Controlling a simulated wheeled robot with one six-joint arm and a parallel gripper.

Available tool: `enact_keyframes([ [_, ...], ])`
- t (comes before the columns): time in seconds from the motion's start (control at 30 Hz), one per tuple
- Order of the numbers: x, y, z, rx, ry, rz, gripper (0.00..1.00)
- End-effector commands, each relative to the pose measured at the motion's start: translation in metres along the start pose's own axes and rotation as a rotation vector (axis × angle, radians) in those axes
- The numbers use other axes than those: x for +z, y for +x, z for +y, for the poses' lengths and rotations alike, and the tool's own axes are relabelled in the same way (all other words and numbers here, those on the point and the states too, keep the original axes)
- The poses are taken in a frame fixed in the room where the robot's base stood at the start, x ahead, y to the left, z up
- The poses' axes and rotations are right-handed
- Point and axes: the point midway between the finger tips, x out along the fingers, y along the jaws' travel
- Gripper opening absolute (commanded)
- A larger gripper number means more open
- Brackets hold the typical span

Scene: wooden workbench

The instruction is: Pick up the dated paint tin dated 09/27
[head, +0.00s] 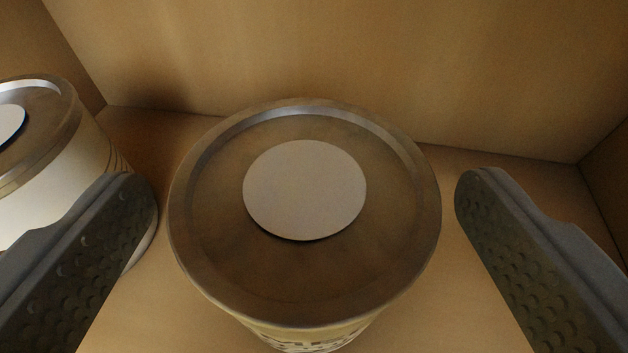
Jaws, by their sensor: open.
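A paint tin (300,265) with a metal lid and a blank pale disc on top stands upright between the two fingers of my gripper (306,195). The gripper is open, with a gap between each finger and the tin. Dark lettering on the tin's front is cut off at the bottom edge, so I cannot read a date. A second tin (50,190) with a pale side stands at the left, partly out of frame and partly behind my left finger. No date shows on it.
The tins stand on a wooden surface (450,250) with a wooden back wall (330,50) close behind them. Wooden side walls show at the far left and far right. The second tin is close to my left finger. Some bare floor lies right of the middle tin.

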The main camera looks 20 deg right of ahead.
Motion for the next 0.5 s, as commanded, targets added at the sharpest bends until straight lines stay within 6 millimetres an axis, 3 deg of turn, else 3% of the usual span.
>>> enact_keyframes([
  [0.2, 0.0, 0.021, 0.0, 0.0, 0.0, 0.001, 0.91],
  [0.47, 0.0, 0.023, 0.0, 0.0, 0.0, 0.0, 0.91],
  [0.5, 0.0, 0.023, 0.0, 0.0, 0.0, 0.0, 0.85],
])
